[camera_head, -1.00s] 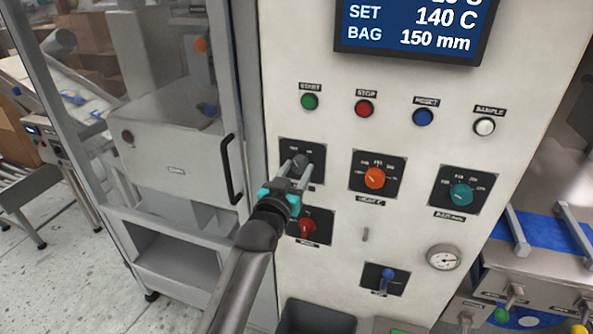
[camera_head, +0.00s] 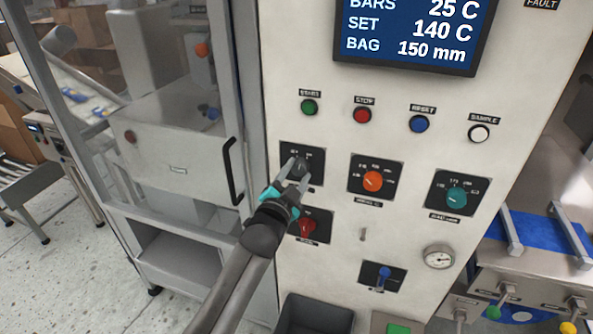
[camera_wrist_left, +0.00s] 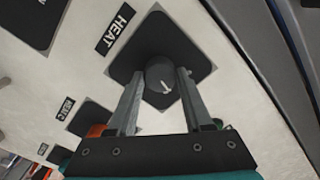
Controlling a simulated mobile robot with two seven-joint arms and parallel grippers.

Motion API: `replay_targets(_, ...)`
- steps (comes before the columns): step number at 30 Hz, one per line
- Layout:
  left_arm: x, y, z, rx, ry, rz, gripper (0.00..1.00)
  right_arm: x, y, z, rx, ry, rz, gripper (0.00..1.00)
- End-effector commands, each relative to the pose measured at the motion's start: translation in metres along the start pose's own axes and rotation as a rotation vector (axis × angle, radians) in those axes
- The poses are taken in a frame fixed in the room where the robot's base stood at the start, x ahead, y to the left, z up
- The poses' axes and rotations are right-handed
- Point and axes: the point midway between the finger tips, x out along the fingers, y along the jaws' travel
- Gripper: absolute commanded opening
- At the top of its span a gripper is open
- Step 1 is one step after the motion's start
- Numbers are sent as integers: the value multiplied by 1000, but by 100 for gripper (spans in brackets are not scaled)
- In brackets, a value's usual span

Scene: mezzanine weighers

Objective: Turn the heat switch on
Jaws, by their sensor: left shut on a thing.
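The heat switch (camera_head: 302,163) is a dark round knob on a black square plate at the upper left of the white panel's dials. In the left wrist view the same knob (camera_wrist_left: 161,82) has a white pointer mark, and a HEAT label (camera_wrist_left: 115,30) lies beside its plate. My left gripper (camera_head: 297,178) reaches up from below and is shut on the knob, one finger on each side. In the left wrist view its fingers (camera_wrist_left: 160,92) flank the knob. The plate's markings are partly hidden by the gripper. My right gripper is not in view.
An orange dial (camera_head: 373,181) and a teal dial (camera_head: 456,197) sit to the right. A red switch (camera_head: 308,228) is just below my left gripper. Start, stop, reset and sample buttons line the panel above. A door handle (camera_head: 232,171) stands to the left.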

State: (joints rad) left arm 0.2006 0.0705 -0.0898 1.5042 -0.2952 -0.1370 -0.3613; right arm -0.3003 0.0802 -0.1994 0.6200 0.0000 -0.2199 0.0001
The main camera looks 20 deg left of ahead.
Motion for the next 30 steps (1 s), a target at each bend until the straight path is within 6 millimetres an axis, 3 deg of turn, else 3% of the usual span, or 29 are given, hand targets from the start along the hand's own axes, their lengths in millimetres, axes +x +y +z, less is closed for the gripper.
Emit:
replay_targets(13,0,0,0,268,1,0,0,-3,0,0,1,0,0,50)
replay_targets(30,0,0,0,325,0,0,0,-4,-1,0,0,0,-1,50)
